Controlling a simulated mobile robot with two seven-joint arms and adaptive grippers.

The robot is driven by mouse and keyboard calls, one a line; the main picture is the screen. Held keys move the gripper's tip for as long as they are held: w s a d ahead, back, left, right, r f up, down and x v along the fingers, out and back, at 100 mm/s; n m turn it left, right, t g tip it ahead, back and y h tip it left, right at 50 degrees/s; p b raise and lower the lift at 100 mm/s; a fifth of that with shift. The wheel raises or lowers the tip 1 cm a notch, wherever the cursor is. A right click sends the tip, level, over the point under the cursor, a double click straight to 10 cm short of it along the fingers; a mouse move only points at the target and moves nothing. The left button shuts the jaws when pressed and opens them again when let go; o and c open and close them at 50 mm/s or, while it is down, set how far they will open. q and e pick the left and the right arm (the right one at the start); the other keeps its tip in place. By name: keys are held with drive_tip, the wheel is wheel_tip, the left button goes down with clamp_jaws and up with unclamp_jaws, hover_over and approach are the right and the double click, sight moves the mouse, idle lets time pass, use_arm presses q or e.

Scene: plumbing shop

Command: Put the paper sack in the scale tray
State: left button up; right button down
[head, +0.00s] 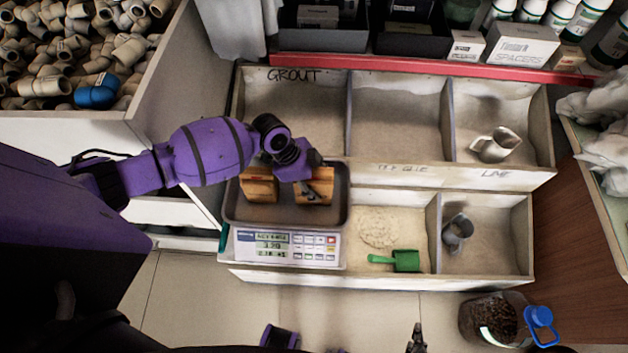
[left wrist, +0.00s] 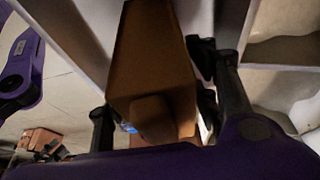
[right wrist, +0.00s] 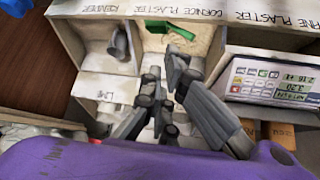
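The scale tray (head: 232,207) is a dark shallow pan on the white scale at the left of the bin unit. Brown paper-coloured blocks show in it on both sides of my left wrist; whether they are one sack or two is hidden. My left gripper (head: 312,188) points down over the tray. In the left wrist view the brown paper sack (left wrist: 150,65) sits between its fingers, which appear to press on its sides. My right gripper (right wrist: 163,75) is empty, its fingers slightly apart, near the head view's bottom edge.
The scale's display panel (head: 287,247) faces the front. Bins to the right hold powder, a green scoop (head: 405,261) and metal jugs (head: 497,145). Pipe fittings (head: 45,85) fill a bin at upper left.

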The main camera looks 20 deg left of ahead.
use_arm(q)
drive_tip(key=shift+o, duration=0.9)
drive_tip(key=shift+r, duration=0.15)
